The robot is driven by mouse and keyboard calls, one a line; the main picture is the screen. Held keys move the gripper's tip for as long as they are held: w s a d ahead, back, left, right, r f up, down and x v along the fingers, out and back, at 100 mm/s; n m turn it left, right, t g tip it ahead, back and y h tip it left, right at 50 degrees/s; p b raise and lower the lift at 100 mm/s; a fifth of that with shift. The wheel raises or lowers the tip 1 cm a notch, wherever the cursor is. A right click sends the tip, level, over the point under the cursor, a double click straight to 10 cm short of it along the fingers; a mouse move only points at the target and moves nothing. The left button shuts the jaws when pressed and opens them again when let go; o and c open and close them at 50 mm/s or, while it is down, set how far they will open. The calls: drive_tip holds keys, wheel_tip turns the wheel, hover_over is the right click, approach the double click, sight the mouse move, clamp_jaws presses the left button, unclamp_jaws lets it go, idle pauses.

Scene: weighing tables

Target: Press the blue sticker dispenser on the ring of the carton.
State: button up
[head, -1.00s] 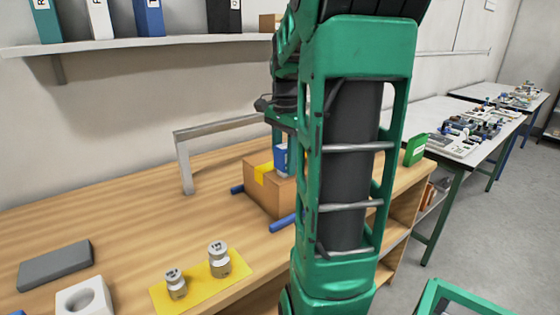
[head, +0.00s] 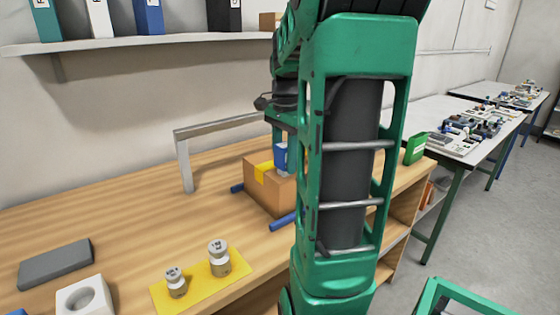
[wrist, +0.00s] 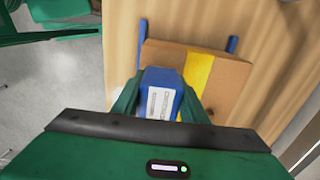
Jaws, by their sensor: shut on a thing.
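The brown carton (head: 268,194) stands on the wooden table, with a yellow stripe across its top; it also shows in the wrist view (wrist: 222,86). The blue sticker dispenser (wrist: 158,92), with a white label, is between the fingers of my gripper (wrist: 160,98). My gripper is shut on it. In the wrist view the dispenser overlaps the carton's left part, beside the yellow stripe. In the head view the dispenser (head: 281,156) shows just above the carton top, partly behind my arm. The ring is not visible, and I cannot tell whether the dispenser touches the carton.
Blue bars (head: 283,221) lie beside the carton. A grey metal frame (head: 184,160) stands behind it to the left. Two weights on a yellow mat (head: 158,293), a white block with a round hollow (head: 72,309) and a grey slab (head: 55,264) are at front left. A green box (head: 415,149) is right.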

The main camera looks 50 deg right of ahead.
sight(285, 145)
drive_tip(key=shift+r, duration=3.4)
